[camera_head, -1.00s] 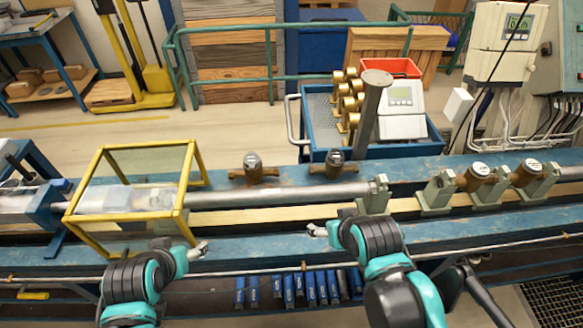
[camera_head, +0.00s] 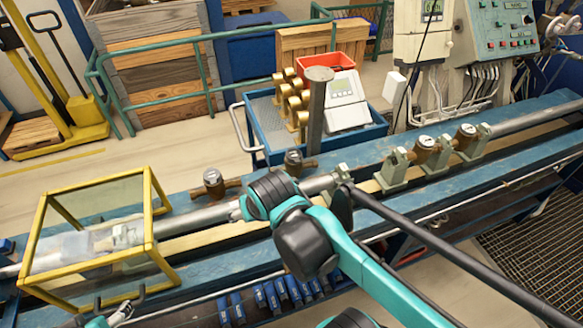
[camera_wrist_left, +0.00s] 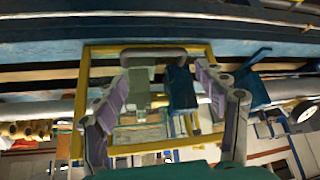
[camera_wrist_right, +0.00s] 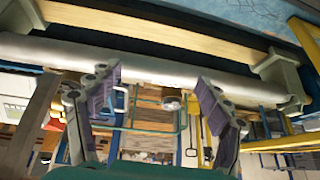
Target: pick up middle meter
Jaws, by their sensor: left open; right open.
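Several brass-brown meters show in the head view. One meter (camera_head: 212,182) and another (camera_head: 293,162) stand on the bench's back edge, behind the pipe. Two more, a meter (camera_head: 425,148) and a rightmost one (camera_head: 467,137), sit between clamps in line with the pipe. My right gripper (camera_head: 238,209) is over the pipe, in front of the leftmost meter, partly hidden by its wrist. In the right wrist view its open fingers (camera_wrist_right: 155,92) are empty; a small round thing (camera_wrist_right: 172,103), perhaps a meter, shows between them. My left gripper (camera_head: 122,312) is open and empty near the yellow-framed box.
The yellow-framed clear box (camera_head: 150,225) stands over the pipe at left. The silver pipe (camera_head: 200,217) runs along the blue bench (camera_head: 550,120). A blue cart (camera_head: 262,135) with an upright post (camera_head: 316,110) stands behind. Blue blocks (camera_head: 270,296) line the front underside.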

